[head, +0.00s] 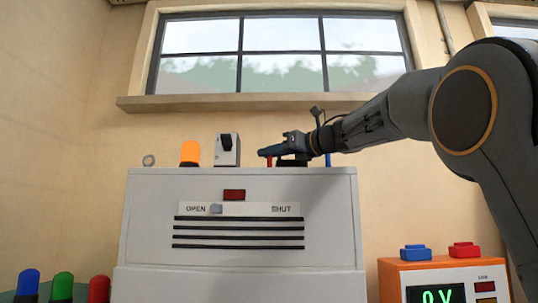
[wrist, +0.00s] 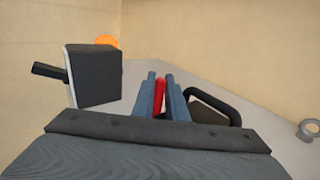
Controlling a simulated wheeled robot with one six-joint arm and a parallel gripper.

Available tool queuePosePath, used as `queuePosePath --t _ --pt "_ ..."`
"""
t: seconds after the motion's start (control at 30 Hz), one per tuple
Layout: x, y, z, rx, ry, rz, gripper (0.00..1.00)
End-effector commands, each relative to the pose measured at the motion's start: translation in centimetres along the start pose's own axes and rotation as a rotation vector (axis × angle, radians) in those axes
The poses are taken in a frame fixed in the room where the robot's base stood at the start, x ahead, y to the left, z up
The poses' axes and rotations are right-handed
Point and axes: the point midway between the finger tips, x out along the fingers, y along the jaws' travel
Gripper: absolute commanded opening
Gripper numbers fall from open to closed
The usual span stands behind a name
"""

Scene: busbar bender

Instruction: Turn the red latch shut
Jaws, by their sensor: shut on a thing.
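The red latch (wrist: 160,95) shows as a narrow red piece between my gripper's two blue-grey fingers in the wrist view. In the head view a small red end of it (head: 269,161) stands on top of the white cabinet (head: 145,225). My gripper (head: 268,152) is shut on the latch, just above the cabinet top; its fingertips also show in the wrist view (wrist: 160,77). The fingers hide much of the latch. On the cabinet front, a grey slider (head: 216,209) sits near the word OPEN, left of SHUT, under a dark red rectangle (head: 234,195).
A grey switch box (head: 228,150) with a black lever and an orange lamp (head: 190,152) stand left of my gripper. A black handle (wrist: 215,103) is close beside my fingers. A blue post (head: 327,160) stands to the right. An orange meter box (head: 390,283) is at lower right.

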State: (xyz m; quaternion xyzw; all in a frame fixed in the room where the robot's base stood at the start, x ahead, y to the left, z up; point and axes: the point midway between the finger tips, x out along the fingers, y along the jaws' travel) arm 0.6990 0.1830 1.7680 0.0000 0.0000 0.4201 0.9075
Motion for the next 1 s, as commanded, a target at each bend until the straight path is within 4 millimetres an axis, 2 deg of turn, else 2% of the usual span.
queuePosePath --t 0.17,0.2,0.27,0.3,0.77,1.0 --pt "-0.01 0.13 0.11 -0.001 -0.001 0.001 0.0" --pt "-0.01 0.12 0.11 -0.001 -0.001 0.001 0.19" --pt "-0.01 0.11 0.09 -0.001 -0.001 0.001 0.29" --pt "-0.01 0.1 0.08 0.0 -0.001 0.0 0.31" --pt "0.01 0.07 -0.01 0.001 0.0 -0.004 0.31" --pt "0.1 0.7 0.17 0.002 0.0 -0.08 0.31"
